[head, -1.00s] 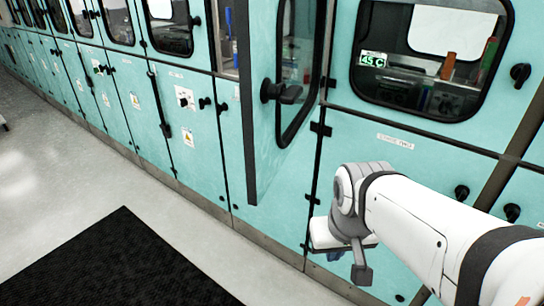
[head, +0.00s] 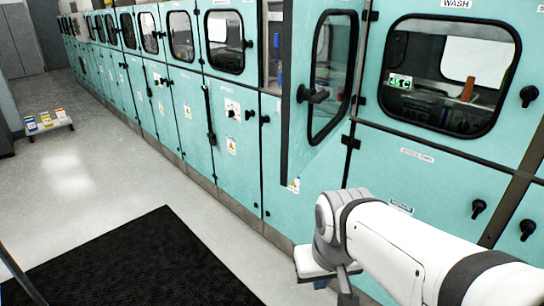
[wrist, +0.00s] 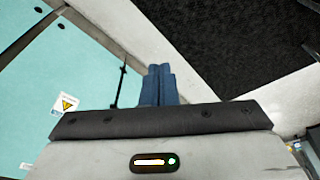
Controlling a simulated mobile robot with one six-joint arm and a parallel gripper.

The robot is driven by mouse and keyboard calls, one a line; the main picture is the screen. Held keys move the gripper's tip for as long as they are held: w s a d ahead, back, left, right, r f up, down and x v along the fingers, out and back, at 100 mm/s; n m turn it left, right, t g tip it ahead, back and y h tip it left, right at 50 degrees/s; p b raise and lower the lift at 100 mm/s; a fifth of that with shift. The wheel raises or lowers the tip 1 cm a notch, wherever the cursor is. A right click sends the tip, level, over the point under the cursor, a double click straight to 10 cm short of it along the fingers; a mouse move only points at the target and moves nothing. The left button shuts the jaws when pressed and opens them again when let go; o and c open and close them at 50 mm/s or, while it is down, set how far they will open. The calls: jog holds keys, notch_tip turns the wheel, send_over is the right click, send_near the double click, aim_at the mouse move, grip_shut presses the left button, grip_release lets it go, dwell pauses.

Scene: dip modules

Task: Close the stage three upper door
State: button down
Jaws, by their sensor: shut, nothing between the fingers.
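One upper door (head: 292,125) of the teal machine stands open in the head view, swung outward into the aisle. It has a dark-framed oval window and a black handle (head: 313,96) on its left side. Its black hinges (head: 350,142) are on the right. No label reading stage three is legible on it. My gripper shows its blue fingers pressed together and empty in the wrist view (wrist: 159,72), above the floor. In the head view it is low, mostly hidden behind my wrist, below and apart from the open door.
A closed upper door with a window (head: 440,75) is to the right under a WASH label. A row of closed teal doors runs away to the left. A black mat (head: 130,265) lies on the pale floor. A small rack (head: 48,127) stands far left.

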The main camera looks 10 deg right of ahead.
jog(key=w+d+r+m+t+y+p, duration=0.1)
jog(key=w+d+r+m+t+y, duration=0.1)
jog(key=w+d+r+m+y, duration=0.4)
jog(key=w+d+r+m+t+y+p, duration=0.1)
jog(key=w+d+r+m, duration=0.1)
jog(key=w+d+r, duration=0.55)
jog(key=p, duration=0.1)
send_near(293, 177)
jog(key=d+f+x, duration=0.1)
jog(key=x, duration=0.4)
jog(key=shift+w+a+r, duration=0.15)
jog(key=shift+w+a, duration=0.05)
jog(key=shift+a, duration=0.45)
